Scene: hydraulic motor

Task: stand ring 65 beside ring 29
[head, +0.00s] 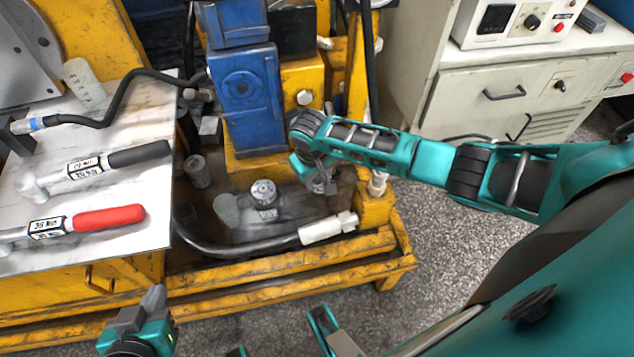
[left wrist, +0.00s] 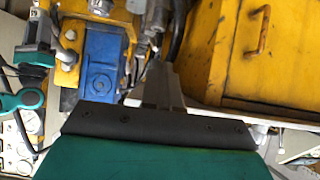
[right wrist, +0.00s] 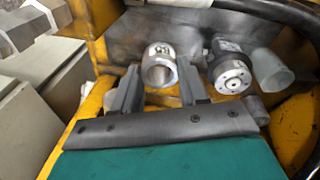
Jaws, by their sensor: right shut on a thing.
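My right gripper (head: 325,187) is low over the machine's dark tray, in front of the blue block. In the right wrist view its two fingers (right wrist: 158,90) are shut on a short metal ring, ring 65 (right wrist: 158,66). In the head view the ring is mostly hidden by the gripper. I cannot make out ring 29 for certain. My left gripper (head: 143,312) is at the bottom left, in front of the yellow frame. Its fingers (left wrist: 163,88) look closed together and empty.
Beside the ring stand a dark cylinder with a bolted pale face (right wrist: 230,76) and a grey cylinder (right wrist: 270,72). A black hose with a white end (head: 325,228) crosses the tray's front. A red-handled tool (head: 105,217) lies on the pale table (head: 150,225). The yellow frame rail (head: 290,270) borders the tray.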

